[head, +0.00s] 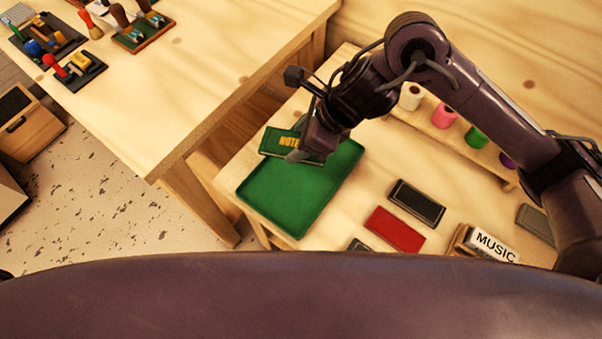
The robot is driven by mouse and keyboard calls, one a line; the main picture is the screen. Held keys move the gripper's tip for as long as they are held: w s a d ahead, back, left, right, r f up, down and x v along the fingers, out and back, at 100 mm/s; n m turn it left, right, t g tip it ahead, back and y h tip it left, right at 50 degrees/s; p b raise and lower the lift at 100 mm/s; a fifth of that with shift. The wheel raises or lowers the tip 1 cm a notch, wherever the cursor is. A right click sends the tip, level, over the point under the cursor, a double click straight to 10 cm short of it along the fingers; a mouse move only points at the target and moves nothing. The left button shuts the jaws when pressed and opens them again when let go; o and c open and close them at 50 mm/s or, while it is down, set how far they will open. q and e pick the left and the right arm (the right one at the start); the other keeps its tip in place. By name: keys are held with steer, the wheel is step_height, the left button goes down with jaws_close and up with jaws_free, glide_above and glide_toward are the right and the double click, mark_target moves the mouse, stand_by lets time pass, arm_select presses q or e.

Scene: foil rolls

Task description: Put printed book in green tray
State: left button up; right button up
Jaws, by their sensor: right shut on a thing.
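The green tray (275,203) lies on the wooden table near its left edge. A dark green book with yellow lettering reading "NOTE" (276,141) is at the tray's far left part. My right gripper (303,150) is shut on this book at its right side. The book overlaps the tray's far edge in the picture; I cannot tell whether it touches the tray. The arm hides part of the book and the tray's far right corner. My left gripper is not in view.
A red book (395,229) and a black book (416,203) lie right of the tray. A "MUSIC" sign (494,246) stands further right. A wooden rack with thread spools (445,115) is behind them. A second table (200,80) with tools is at left.

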step_height(320, 180, down, 10)
steer(key=shift+f+b, duration=0.1)
steer(key=shift+b, duration=0.9)
steer(key=shift+f, duration=2.65)
steer(key=o, duration=1)
steer(key=shift+r, duration=0.1)
steer(key=v, duration=1.2)
steer(key=shift+s, duration=0.1)
